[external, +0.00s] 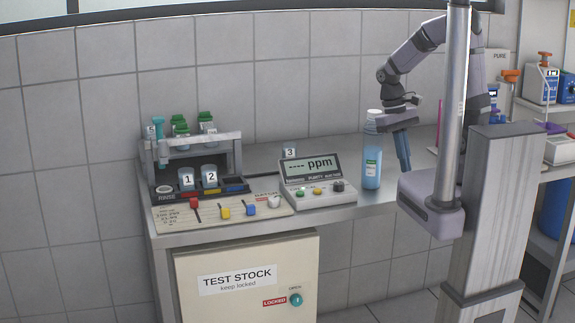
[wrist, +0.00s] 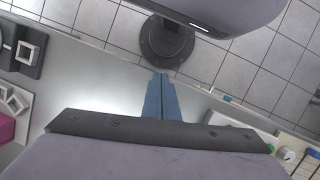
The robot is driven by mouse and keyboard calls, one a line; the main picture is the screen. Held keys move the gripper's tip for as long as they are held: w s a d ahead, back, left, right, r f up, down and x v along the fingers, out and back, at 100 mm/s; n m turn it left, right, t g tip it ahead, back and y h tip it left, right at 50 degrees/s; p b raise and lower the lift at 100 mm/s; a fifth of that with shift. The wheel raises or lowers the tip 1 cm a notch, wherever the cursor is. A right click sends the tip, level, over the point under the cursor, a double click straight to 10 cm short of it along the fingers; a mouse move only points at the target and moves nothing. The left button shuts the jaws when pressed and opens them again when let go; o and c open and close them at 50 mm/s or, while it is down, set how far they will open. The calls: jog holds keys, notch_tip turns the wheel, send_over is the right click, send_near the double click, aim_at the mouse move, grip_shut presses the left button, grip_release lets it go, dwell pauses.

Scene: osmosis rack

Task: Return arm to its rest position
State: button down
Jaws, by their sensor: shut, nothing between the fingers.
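My gripper (external: 403,152) points down beside the blue bottle in the external view, on its right. Its blue fingers are together with nothing between them. In the wrist view the shut fingers (wrist: 161,95) hang over the grey bench edge, with the tiled floor beyond. My arm is bent above the right part of the bench, partly hidden by the metal pole.
A blue bottle (external: 372,150) with a white cap stands just left of my gripper. Left of it are the purity meter (external: 318,184), a board with coloured sliders (external: 222,211) and a rack (external: 190,146) with green-capped vials. Shelves (external: 553,107) stand at right.

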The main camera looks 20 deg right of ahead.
jog(key=d+f+m+t, duration=0.1)
jog(key=d, duration=0.1)
jog(key=w+d+f+m+t+y, duration=0.1)
jog(key=d+f, duration=0.1)
jog(key=w+d+f+t+b, duration=0.1)
jog(key=d, duration=0.2)
jog(key=shift+f+m+y, duration=0.15)
jog(key=shift+m+y, duration=0.15)
jog(key=shift+m, duration=0.1)
dwell(0.5)
